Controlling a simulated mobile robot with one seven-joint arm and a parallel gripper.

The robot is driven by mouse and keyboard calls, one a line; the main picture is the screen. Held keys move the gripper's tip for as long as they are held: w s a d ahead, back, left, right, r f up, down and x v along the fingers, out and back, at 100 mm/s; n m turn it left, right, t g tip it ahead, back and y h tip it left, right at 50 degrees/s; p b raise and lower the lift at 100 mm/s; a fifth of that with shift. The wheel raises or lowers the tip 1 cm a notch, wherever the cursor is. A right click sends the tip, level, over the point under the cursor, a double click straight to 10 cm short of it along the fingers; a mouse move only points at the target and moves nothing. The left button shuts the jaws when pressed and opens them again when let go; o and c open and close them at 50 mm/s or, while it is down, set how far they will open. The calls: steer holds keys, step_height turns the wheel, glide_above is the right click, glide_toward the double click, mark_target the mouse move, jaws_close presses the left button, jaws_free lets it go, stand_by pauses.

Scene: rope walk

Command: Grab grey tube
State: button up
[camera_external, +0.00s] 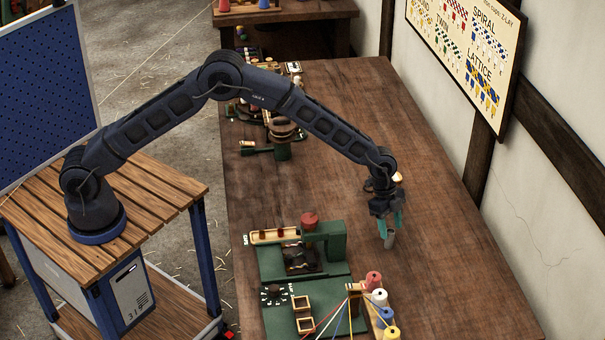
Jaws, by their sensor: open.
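A small grey upright piece (389,240), which looks like the grey tube, shows at the lower end of my gripper, over the bare part of the wooden workbench. My gripper (390,224) points down with its teal fingers apart. The grey piece's top is at or between the fingertips; I cannot tell whether they touch it. I also cannot tell for certain whether its lower end rests on the bench.
A green machine (324,244) with a red knob stands left of my gripper. Several coloured thread spools (376,297) stand in front, with threads running left. More gear (284,130) lies along the bench's left edge. The bench's right side (440,200) is clear.

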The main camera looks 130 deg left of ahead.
mark_target(390, 231)
steer(key=x, duration=0.5)
steer(key=shift+s, duration=0.3)
steer(key=shift+c, duration=0.4)
steer(key=c, duration=1)
